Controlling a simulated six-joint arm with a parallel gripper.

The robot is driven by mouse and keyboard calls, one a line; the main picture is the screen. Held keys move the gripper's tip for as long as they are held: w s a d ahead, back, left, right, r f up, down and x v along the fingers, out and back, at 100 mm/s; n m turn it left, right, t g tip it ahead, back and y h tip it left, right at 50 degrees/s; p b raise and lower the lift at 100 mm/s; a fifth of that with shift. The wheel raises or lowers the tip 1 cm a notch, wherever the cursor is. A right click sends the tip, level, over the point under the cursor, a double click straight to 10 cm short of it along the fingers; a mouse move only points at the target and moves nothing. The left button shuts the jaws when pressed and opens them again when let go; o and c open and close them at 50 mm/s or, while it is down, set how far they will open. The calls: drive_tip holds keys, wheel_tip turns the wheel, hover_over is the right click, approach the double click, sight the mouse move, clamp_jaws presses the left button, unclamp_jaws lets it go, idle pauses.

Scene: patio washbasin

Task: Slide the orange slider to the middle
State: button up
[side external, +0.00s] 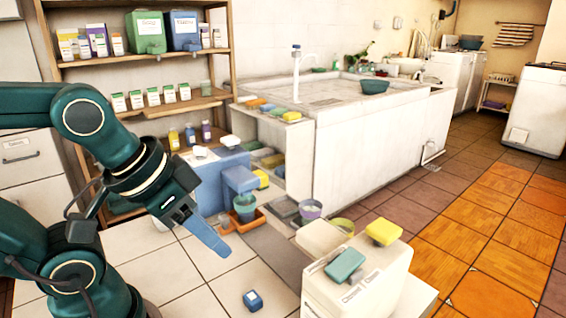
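An orange piece (229,226), which looks like the slider, sits low on the floor-level surface in the middle of the side external view. It lies around or under a teal cup (245,207), which hides part of it. A grey strip (272,252) runs from near it toward the front right. My gripper (212,241) points down and to the right, just left of the orange piece and apart from it in the picture. Its blue fingers overlap from this side, so their opening is hidden. I see nothing held in it.
A small dark-blue block (253,300) lies on the pale tiles in front. A cream box (350,290) with a teal sponge (345,264) and a yellow sponge (383,232) stands at the right. A blue box (215,175) and shelves (150,106) stand behind. Pale tiles before my gripper are mostly clear.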

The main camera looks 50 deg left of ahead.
drive_tip(key=shift+o, duration=0.6)
drive_tip(key=w+a+g, duration=0.1)
drive_tip(key=w+a, duration=0.3)
drive_tip(key=w, duration=0.1)
drive_tip(key=shift+w+a+r+g+y, duration=0.15)
drive_tip(key=shift+a+r+g+y, duration=0.15)
drive_tip(key=shift+g+y, duration=0.1)
drive_tip(key=g, duration=0.4)
hover_over(224, 216)
drive_tip(key=shift+h, duration=0.3)
drive_tip(key=f, duration=0.7)
drive_tip(key=shift+d+f, duration=0.35)
drive_tip(key=shift+a+f, duration=0.3)
drive_tip(key=shift+f, duration=2.5)
clamp_jaws()
drive_tip(key=shift+r, duration=0.1)
